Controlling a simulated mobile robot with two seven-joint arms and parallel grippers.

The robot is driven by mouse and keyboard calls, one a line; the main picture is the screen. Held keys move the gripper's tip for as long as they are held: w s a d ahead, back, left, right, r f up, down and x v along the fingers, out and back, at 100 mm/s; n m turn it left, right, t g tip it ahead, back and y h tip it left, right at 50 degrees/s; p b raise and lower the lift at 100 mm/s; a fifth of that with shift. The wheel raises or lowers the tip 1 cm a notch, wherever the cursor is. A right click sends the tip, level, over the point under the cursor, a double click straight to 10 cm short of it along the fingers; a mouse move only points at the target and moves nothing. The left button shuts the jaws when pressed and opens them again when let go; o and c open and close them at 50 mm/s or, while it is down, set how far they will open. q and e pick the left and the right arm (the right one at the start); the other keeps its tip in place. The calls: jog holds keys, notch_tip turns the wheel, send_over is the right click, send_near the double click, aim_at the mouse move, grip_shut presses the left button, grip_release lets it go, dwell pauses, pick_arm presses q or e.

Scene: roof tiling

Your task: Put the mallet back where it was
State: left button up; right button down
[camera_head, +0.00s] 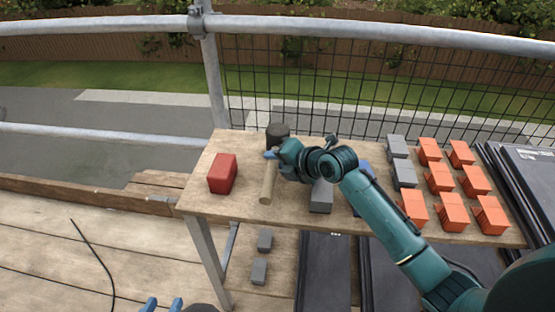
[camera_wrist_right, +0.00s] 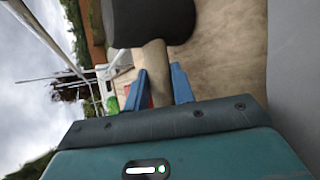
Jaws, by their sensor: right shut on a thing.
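The mallet has a dark head (camera_head: 278,131) and a pale wooden handle (camera_head: 267,185). It is over the left part of the wooden table (camera_head: 204,200), head toward the far edge and handle toward the near edge. My right gripper (camera_head: 271,154) is shut on the handle just below the head. In the right wrist view the handle (camera_wrist_right: 154,62) runs between the blue fingers, with the dark head (camera_wrist_right: 150,20) beyond them. I cannot tell if the mallet touches the table. My left gripper (camera_head: 163,304) is open and empty at the bottom edge, its blue fingertips apart.
A red block (camera_head: 222,174) stands left of the mallet. A grey block (camera_head: 321,197) is to its right, partly under my right arm. Several orange tiles (camera_head: 439,177) and grey pieces (camera_head: 404,173) fill the table's right side. A metal railing (camera_head: 110,135) and mesh run behind.

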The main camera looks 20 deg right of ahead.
jog(key=c, duration=1.6)
grip_release()
jog(key=shift+f, duration=0.1)
jog(key=o, duration=0.4)
jog(key=shift+o, duration=0.2)
pick_arm(q)
jog(key=shift+r, duration=0.1)
pick_arm(e)
jog(key=shift+s+d+r, duration=0.1)
jog(key=shift+s+r, duration=0.05)
jog(key=shift+r, duration=0.1)
pick_arm(q)
jog(key=shift+w+d+f+p, duration=0.2)
jog(key=shift+d+p, duration=0.1)
jog(key=shift+p, duration=0.3)
pick_arm(e)
jog(key=v, duration=1.1)
jog(key=shift+s, duration=0.25)
jog(key=shift+d+r, duration=0.15)
jog(key=shift+d, duration=0.05)
